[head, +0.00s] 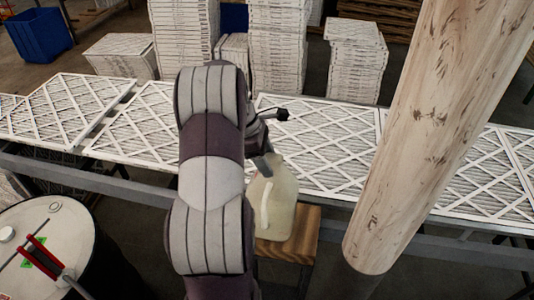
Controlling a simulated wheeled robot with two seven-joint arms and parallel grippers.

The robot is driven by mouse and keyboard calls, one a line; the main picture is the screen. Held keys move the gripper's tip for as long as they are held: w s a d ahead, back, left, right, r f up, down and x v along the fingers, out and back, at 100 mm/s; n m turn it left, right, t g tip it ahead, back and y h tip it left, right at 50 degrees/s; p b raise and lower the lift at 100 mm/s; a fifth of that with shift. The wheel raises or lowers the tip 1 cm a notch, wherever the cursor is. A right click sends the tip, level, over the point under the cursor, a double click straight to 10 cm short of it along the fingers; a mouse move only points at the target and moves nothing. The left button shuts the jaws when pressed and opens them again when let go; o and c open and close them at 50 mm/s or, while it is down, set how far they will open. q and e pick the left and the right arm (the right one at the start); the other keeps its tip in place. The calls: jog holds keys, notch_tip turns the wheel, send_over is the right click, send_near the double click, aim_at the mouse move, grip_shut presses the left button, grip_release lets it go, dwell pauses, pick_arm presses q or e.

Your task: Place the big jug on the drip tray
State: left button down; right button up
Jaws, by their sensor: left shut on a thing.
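The big jug (281,205) is a pale, cream-coloured, translucent container with a side handle, standing upright right of my left arm. My left gripper (263,167) is at the jug's top and handle, shut on it. My arm hides part of the jug's left side and part of the gripper. The jug's base overlaps a small wooden stool (300,246); I cannot tell whether it rests on it or is held just above. I cannot make out a drip tray. My right gripper is not in view.
A long rack of white lattice-faced filters (325,160) runs behind the jug. A thick wooden post (440,120) stands close on the right. Filter stacks (277,45) and a blue bin (40,34) stand behind.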

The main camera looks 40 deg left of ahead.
pick_arm(q)
jog(key=shift+w+f, duration=0.2)
jog(key=shift+f, duration=0.05)
jog(key=shift+c, duration=1.8)
grip_release()
jog(key=shift+o, duration=0.2)
jog(key=shift+s+r, duration=0.1)
